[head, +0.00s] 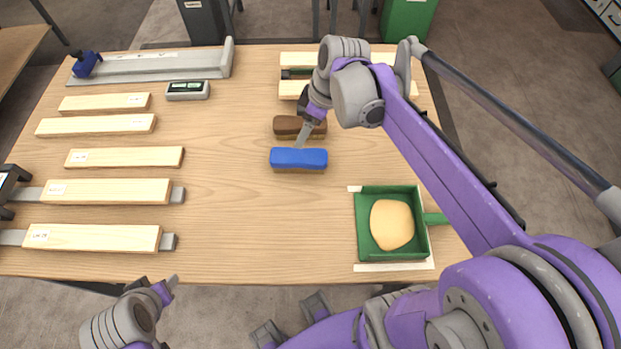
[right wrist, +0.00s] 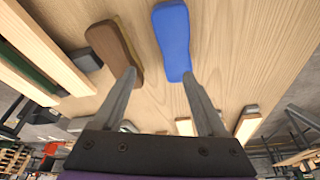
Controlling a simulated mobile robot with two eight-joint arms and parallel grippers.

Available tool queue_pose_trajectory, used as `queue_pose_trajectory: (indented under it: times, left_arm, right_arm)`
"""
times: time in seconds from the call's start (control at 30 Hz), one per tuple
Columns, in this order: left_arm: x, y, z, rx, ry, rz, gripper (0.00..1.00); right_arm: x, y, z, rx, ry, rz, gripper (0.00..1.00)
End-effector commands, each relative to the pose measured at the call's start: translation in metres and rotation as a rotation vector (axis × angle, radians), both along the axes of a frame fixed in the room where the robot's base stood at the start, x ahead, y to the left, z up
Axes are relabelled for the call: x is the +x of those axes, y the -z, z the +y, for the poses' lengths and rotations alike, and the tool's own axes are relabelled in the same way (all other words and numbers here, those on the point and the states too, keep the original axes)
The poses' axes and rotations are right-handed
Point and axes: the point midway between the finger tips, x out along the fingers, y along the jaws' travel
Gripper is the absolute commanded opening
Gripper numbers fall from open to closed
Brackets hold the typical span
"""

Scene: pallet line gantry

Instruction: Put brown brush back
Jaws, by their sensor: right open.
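The brown brush (head: 290,125) lies on the wooden table, just behind the blue brush (head: 298,158); part of it is hidden by my right gripper. In the right wrist view the brown brush (right wrist: 115,50) is at left and the blue brush (right wrist: 173,40) at right, with a strip of bare table between them. My right gripper (head: 303,138) is open and empty. Its fingers (right wrist: 158,75) are spread, one tip by each brush; contact cannot be told. My left gripper (head: 168,286) is in front of the table's near edge, away from the brushes; its opening is unclear.
A green dustpan (head: 360,240) holding a tan lump (head: 391,224) is at front right. Several pale boards (head: 125,157) lie at left. A grey channel (head: 150,66) and a small display box (head: 188,90) are at back left. More boards (head: 296,59) lie behind the brown brush. The middle front is clear.

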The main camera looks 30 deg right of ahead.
Motion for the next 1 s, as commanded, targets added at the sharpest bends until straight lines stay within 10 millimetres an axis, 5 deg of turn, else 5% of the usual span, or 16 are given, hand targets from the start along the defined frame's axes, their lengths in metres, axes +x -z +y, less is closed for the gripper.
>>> queue_pose_trajectory:
  times: [0.03, 0.2, 0.4, 1.0]
  left_arm:
    - [0.0, 0.0, 0.0, 0.0, 0.0, 0.0, 0.5]
    - [0.0, 0.0, 0.0, 0.0, 0.0, 0.0, 0.5]
    - [0.0, 0.0, 0.0, 0.0, 0.0, 0.0, 0.5]
    - [0.0, 0.0, 0.0, 0.0, 0.0, 0.0, 0.5]
  right_arm:
    - [-0.022, 0.008, 0.019, -0.012, 0.074, -0.003, 0.75]
    - [-0.08, 0.037, 0.054, -0.018, 0.371, -0.061, 0.75]
    - [-0.121, 0.067, 0.07, 0.029, 0.589, -0.136, 0.75]
    - [-0.13, 0.075, 0.073, 0.054, 0.656, -0.158, 0.75]
